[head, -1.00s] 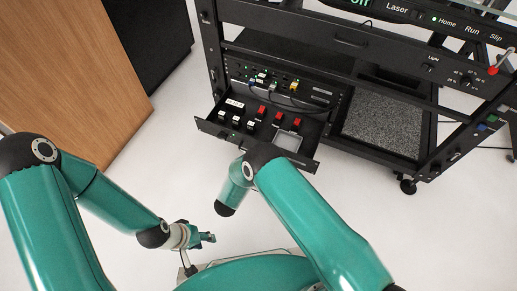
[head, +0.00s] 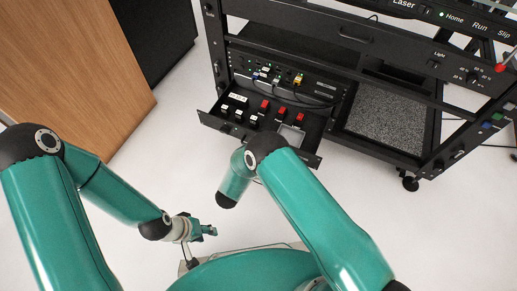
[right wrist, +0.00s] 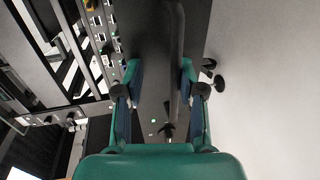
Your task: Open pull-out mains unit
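The pull-out mains unit (head: 222,124) is a black drawer low in the rack, standing out from the frame. Red and white switches and a pale square panel show on it. My right arm reaches toward its front edge, and my right gripper is hidden in the head view. In the right wrist view my right gripper (right wrist: 160,75) has its two fingers apart. A dark upright bar (right wrist: 175,50) shows between them; I cannot tell whether they touch it. My left gripper (head: 207,231) hangs low over the floor, away from the drawer; its finger gap is too small to judge.
The black rack (head: 390,65) stands on castors, with labelled control panels above and a grey speckled panel (head: 388,120) right of the drawer. A wooden cabinet (head: 70,60) stands at the left. White floor (head: 150,130) is clear before the drawer.

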